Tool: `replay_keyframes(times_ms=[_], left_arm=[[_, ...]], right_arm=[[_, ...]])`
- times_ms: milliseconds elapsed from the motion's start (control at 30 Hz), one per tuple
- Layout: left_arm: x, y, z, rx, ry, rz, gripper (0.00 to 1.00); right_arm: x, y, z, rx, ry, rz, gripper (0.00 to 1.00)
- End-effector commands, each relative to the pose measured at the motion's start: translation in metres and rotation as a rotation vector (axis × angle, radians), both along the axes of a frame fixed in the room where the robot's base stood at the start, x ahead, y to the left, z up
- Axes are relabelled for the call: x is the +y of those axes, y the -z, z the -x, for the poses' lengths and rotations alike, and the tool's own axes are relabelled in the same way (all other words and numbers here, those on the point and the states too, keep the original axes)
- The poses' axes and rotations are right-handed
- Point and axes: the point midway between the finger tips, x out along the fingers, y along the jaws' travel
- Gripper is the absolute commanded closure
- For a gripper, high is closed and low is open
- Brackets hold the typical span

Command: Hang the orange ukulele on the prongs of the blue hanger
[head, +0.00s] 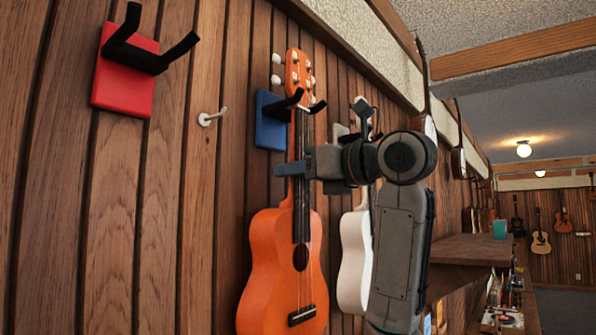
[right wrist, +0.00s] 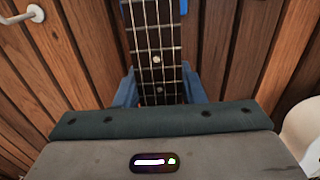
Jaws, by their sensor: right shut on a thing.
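The orange ukulele (head: 283,265) hangs upright along the wooden wall, body down and headstock up. The blue hanger (head: 270,120) is on the wall behind its upper neck. The two black prongs show on either side of the neck, with the headstock above them. I cannot tell whether the headstock rests on the prongs. My right gripper (head: 298,170) is shut on the neck, below the hanger and above the body. In the right wrist view the fretted neck (right wrist: 157,50) stands between the blue fingers. My left gripper is not in view.
A red hanger (head: 125,75) with empty black prongs is at the upper left. A small white hook (head: 212,117) is between the two hangers. A white ukulele (head: 354,250) hangs just right of the orange one, partly behind my right arm. A wooden shelf (head: 470,250) is further right.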

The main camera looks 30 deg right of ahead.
Motion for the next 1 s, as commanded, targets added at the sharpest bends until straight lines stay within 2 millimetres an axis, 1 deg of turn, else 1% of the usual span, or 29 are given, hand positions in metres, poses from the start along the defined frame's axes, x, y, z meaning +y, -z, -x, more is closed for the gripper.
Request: replay_keyframes(times_ms=[467, 1000], left_arm=[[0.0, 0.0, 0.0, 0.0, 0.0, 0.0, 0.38], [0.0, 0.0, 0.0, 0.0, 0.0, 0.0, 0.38]], right_arm=[[-0.001, -0.001, 0.002, -0.002, 0.0, -0.001, 1.0], [-0.005, 0.0, 0.013, -0.002, 0.0, -0.001, 1.0]])
